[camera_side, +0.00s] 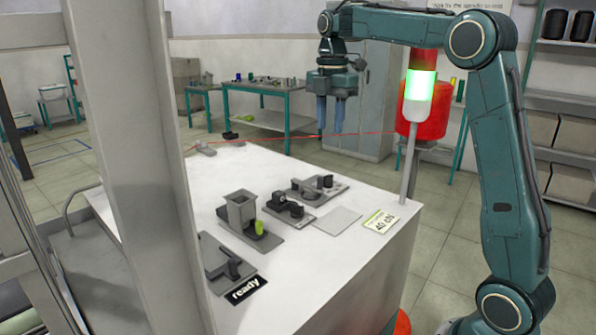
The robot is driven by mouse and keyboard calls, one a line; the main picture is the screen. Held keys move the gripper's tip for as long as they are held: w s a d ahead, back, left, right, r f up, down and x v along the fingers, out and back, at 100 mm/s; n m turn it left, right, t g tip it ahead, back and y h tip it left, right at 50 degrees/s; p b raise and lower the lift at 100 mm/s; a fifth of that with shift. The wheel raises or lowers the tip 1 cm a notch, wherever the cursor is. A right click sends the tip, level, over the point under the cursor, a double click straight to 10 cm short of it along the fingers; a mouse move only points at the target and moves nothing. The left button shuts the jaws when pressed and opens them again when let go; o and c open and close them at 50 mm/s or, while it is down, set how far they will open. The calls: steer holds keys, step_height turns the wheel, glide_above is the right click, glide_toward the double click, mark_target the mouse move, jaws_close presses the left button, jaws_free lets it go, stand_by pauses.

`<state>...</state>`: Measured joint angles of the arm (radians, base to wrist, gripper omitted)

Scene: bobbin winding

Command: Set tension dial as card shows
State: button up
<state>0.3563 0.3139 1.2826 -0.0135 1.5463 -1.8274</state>
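A card (381,222) lies at the right edge of the white worktop, and its print looks like "40" with a unit I cannot read surely. Several dark fixtures stand in a row on grey plates. A fixture with round black parts (325,182) is at the back, and one with a black knob (290,207) is in the middle. I cannot tell surely which carries the tension dial, and no dial marks are legible. My gripper (330,130) points down, high above the back of the worktop, with its two blue fingers apart and nothing between them. It touches no fixture.
A red thread (280,136) runs across behind the worktop. A signal lamp (419,92) glows green on a pole at the right corner. A grey box fixture (240,210) and a "ready" label (246,289) are nearer. A pale post (130,150) blocks the left.

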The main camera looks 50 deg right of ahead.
mark_target(328, 176)
step_height(328, 176, down, 13)
steer(key=shift+r, duration=0.1)
stand_by(0.6)
jaws_close()
